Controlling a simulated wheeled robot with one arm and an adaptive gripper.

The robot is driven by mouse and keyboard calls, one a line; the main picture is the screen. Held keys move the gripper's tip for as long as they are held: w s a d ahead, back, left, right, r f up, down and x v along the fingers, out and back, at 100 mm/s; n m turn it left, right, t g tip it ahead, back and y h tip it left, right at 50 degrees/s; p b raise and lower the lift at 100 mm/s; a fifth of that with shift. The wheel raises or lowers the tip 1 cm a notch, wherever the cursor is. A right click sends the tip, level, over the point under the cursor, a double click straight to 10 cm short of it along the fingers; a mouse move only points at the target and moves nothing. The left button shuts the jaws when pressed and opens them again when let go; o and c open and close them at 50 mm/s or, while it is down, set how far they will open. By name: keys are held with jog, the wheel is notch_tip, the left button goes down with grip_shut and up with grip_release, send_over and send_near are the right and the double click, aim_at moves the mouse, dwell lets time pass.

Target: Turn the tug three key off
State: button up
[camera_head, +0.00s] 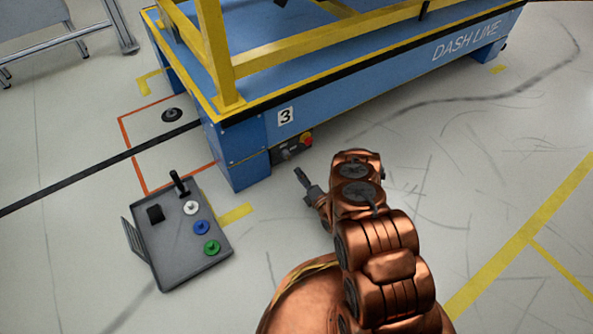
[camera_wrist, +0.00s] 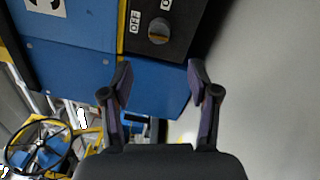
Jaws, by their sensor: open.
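The blue tug (camera_head: 237,150) carries a "3" plate on its side. A dark control panel (camera_head: 282,155) sits low near its corner. In the wrist view the key switch (camera_wrist: 159,31) is a round dark grey knob on the black panel, with an OFF label (camera_wrist: 135,21) to its left and another label cut off at the upper right. I cannot tell surely which label it points to. My gripper (camera_wrist: 160,76) is open and empty, its fingers apart below the knob in the picture and not touching it. In the head view my gripper (camera_head: 300,176) is just in front of the panel.
A red and yellow button (camera_head: 306,139) is beside the key on the panel. A grey tray (camera_head: 165,270) with a black lever and coloured knobs lies at the lower left. A yellow frame (camera_head: 215,50) stands on the tug. The floor to the right is clear.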

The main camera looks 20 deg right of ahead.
jog(key=shift+v, duration=1)
